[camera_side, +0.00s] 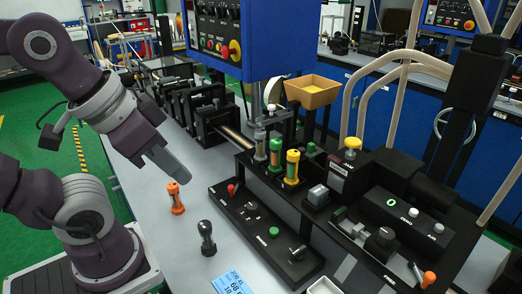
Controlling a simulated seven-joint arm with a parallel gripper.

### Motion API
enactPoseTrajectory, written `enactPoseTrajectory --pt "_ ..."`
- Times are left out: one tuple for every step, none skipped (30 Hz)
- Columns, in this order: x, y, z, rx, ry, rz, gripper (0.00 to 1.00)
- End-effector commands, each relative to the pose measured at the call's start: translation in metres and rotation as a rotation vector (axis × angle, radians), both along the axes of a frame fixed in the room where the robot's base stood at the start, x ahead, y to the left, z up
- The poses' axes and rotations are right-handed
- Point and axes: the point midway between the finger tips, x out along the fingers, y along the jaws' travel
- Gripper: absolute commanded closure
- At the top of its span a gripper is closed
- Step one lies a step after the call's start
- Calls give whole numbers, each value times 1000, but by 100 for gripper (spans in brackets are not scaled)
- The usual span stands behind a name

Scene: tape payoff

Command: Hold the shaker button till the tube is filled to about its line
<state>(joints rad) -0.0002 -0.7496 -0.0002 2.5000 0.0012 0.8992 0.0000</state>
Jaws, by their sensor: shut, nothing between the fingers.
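My gripper (178,170) is shut and empty. It hangs in the air over the grey table, left of the black control panel and apart from it. The black panel (262,240) carries a green button (274,231), a red knob (231,189) and small switches. I cannot read which of these is the shaker button. Behind the panel stand several upright tubes: a grey one (260,147), a green-capped one (275,153) and one with yellow ends (292,168). Their fill levels and lines are too small to tell. A tan hopper (313,91) sits above and behind them.
An orange-ended piece (176,198) and a black one (207,238) stand on the table below and right of my gripper. A blue label (233,284) lies at the front. A black unit showing a green 0 (408,212) stands right. A blue console (232,38) hangs above.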

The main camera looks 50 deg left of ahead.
Motion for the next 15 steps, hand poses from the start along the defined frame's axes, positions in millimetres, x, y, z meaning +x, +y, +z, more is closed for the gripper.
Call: enactPoseTrajectory --pt "2 2 0 11 -1 0 100" --pt "5 5 0 27 -4 1 100" --pt "11 10 -1 58 -10 -1 100" --pt "18 16 -1 92 -16 -4 100" --pt "26 23 -2 134 -23 -10 100" --pt "39 34 -2 201 -36 -25 100" --pt "50 43 -2 258 -45 -42 100" --pt "62 52 -2 316 -57 -67 100" --pt "79 63 -2 393 -72 -109 100" --pt "93 69 -2 448 -83 -149 100" --pt "106 75 -4 499 -93 -195 100" --pt "125 82 -6 564 -108 -270 100" --pt "140 84 -9 607 -120 -333 100" --pt "154 86 -14 642 -133 -405 100" --pt "172 85 -22 678 -151 -511 100"
